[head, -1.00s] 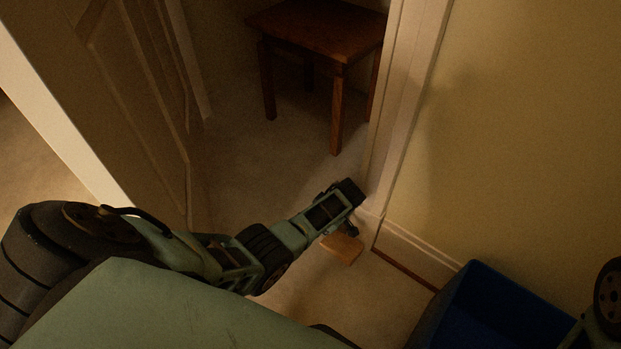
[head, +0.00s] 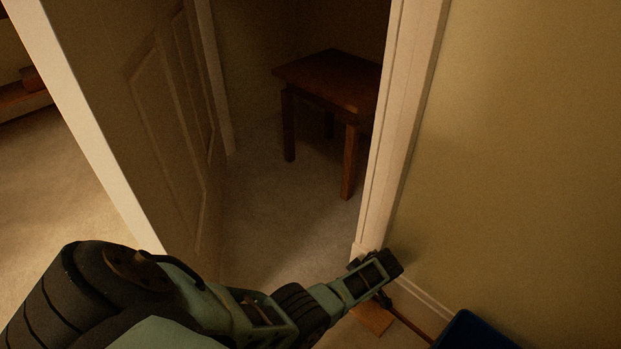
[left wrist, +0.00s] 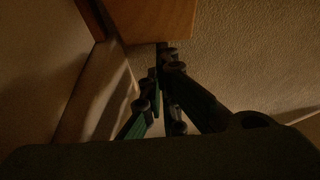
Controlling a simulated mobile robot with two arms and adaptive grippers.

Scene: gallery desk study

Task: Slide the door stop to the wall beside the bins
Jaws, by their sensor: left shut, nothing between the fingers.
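The door stop is a light wooden block (head: 372,319) lying on the carpet at the foot of the wall, just right of the door frame. In the left wrist view its edge shows as a wooden face (left wrist: 153,17) at the top. My left gripper (head: 384,299) is shut and empty, low over the floor at the block. In the wrist view its closed fingertips (left wrist: 163,46) meet the block's near edge; I cannot tell whether they press on it. A blue bin (head: 472,334) is partly in view at the lower right, beside the wall. My right gripper is not in view.
A white door frame (head: 392,130) rises just behind the gripper. A panelled door (head: 165,130) stands open at left. A dark wooden table (head: 335,80) stands beyond the doorway.

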